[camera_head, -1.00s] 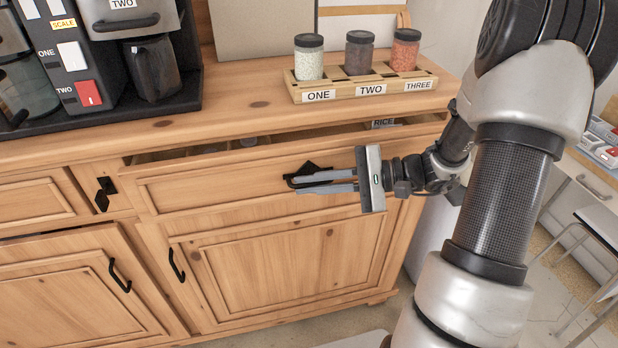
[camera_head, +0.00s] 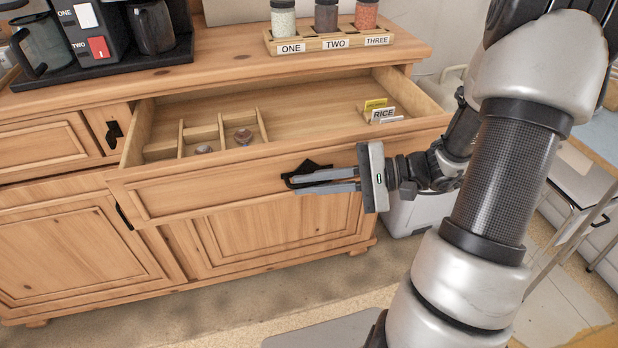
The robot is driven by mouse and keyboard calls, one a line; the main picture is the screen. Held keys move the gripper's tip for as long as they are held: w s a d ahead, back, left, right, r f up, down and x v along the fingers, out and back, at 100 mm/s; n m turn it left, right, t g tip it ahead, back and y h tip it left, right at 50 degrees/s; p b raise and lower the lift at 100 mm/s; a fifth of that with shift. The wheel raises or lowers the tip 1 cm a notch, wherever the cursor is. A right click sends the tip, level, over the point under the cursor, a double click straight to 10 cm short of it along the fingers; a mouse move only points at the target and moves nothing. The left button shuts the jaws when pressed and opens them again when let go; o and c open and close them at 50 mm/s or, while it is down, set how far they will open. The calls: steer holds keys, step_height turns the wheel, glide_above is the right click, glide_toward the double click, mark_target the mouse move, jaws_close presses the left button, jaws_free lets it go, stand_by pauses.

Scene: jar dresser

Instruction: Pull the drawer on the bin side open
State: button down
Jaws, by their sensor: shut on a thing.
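The right-hand drawer (camera_head: 215,190) of the wooden dresser stands well open, and its inside shows. Its black handle (camera_head: 308,168) is at the middle of the drawer front. My gripper (camera_head: 300,183) comes in from the right with its fingers at the handle, shut on it. The fingertips are partly hidden against the dark handle. A white bin (camera_head: 412,212) stands on the floor to the right of the dresser, partly hidden by my arm.
In the drawer are wooden dividers (camera_head: 222,133), small items and a RICE card (camera_head: 384,115). Labelled jars in a rack (camera_head: 335,40) and a dispenser (camera_head: 92,35) stand on top. The left drawer (camera_head: 45,145) looks shut.

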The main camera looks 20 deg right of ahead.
steer(key=shift+s, duration=0.5)
steer(key=c, duration=2.2)
jaws_free()
steer(key=shift+o, duration=0.2)
steer(key=shift+d, duration=0.1)
steer(key=p+v, duration=0.2)
steer(key=v, duration=1.5)
steer(key=shift+s+r, duration=0.1)
steer(key=shift+s, duration=0.05)
